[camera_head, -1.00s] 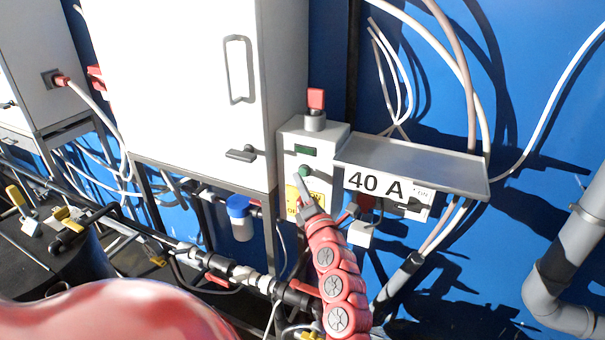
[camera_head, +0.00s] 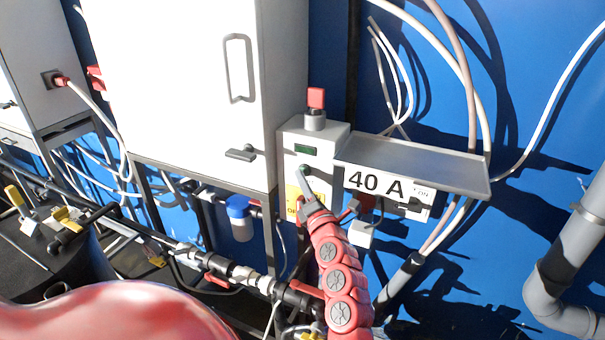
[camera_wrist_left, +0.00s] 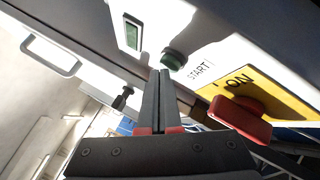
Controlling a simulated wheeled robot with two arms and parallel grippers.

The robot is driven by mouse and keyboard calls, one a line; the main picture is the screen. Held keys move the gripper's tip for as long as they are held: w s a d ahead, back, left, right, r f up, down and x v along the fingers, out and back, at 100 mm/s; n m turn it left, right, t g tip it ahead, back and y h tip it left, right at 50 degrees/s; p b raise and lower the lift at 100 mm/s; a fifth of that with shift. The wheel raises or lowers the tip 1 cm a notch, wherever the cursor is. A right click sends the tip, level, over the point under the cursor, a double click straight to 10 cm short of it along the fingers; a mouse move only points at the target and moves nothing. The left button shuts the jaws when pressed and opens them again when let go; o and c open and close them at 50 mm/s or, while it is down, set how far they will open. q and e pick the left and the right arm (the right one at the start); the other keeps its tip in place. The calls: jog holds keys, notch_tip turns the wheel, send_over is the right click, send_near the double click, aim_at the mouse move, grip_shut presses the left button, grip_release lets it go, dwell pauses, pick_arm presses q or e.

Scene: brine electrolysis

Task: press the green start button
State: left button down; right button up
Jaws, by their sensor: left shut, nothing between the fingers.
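The green start button (camera_wrist_left: 174,59) sits on the grey control box (camera_head: 333,139), beside the word START in the left wrist view. My left gripper (camera_head: 302,175) is shut and empty, with its fingertips at the button in the head view. In the left wrist view the closed fingers (camera_wrist_left: 159,74) end just beside the button; I cannot tell if they touch it. In the head view the fingertips largely cover the button. My right gripper is not in view.
A red switch handle (camera_wrist_left: 241,119) on a yellow ON plate (camera_wrist_left: 262,90) lies right of the fingers in the wrist view. A green display (camera_head: 305,150) and a red-topped knob (camera_head: 316,108) are above. A shelf (camera_head: 413,165) over the 40 A sign (camera_head: 374,184) juts out at right.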

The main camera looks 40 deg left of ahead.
pick_arm(q)
jog(key=shift+w+a, duration=0.1)
jog(key=shift+w, duration=0.2)
jog(key=shift+s, duration=0.15)
dwell(0.5)
jog(key=shift+s+d+p, duration=0.3)
jog(key=shift+s+d, duration=0.05)
jog(key=shift+s, duration=0.4)
jog(key=s, duration=0.1)
jog(key=s+d+p, duration=0.1)
jog(key=s, duration=0.1)
jog(key=s+p, duration=0.1)
jog(key=shift+s+d, duration=0.25)
jog(key=shift+s, duration=0.1)
